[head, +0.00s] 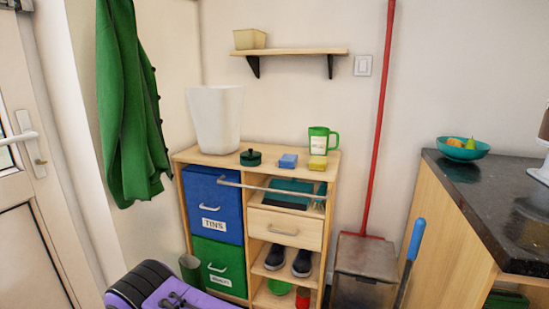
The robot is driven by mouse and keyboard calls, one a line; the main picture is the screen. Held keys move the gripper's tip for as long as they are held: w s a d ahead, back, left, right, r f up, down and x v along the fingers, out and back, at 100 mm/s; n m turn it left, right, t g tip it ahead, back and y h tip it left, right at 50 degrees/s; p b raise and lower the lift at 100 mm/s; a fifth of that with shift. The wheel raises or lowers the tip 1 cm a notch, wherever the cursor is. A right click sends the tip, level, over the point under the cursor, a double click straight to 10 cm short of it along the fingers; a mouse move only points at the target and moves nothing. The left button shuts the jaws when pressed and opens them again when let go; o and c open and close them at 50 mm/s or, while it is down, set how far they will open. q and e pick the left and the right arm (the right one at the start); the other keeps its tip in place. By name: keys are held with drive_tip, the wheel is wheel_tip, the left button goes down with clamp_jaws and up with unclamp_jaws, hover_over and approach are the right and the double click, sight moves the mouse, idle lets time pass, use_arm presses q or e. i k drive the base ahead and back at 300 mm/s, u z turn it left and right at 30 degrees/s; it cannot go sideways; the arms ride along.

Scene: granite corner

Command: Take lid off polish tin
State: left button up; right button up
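A small dark green round tin (251,157) with a knobbed lid stands on top of the wooden cabinet (215,157). The lid appears seated on it. It is the only thing here that looks like the polish tin; no label can be read at this size. Neither of my grippers is in view.
A white bin (214,118) stands left of the tin. A metal bar (268,188) crosses the cabinet front. A wall shelf (290,52) hangs above.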

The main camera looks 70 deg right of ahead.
sight(250, 153)
drive_tip(key=z, duration=0.95)
drive_tip(key=k, duration=0.95)
drive_tip(key=z, duration=0.35)
drive_tip(key=i, duration=1.3)
drive_tip(key=u, duration=0.05)
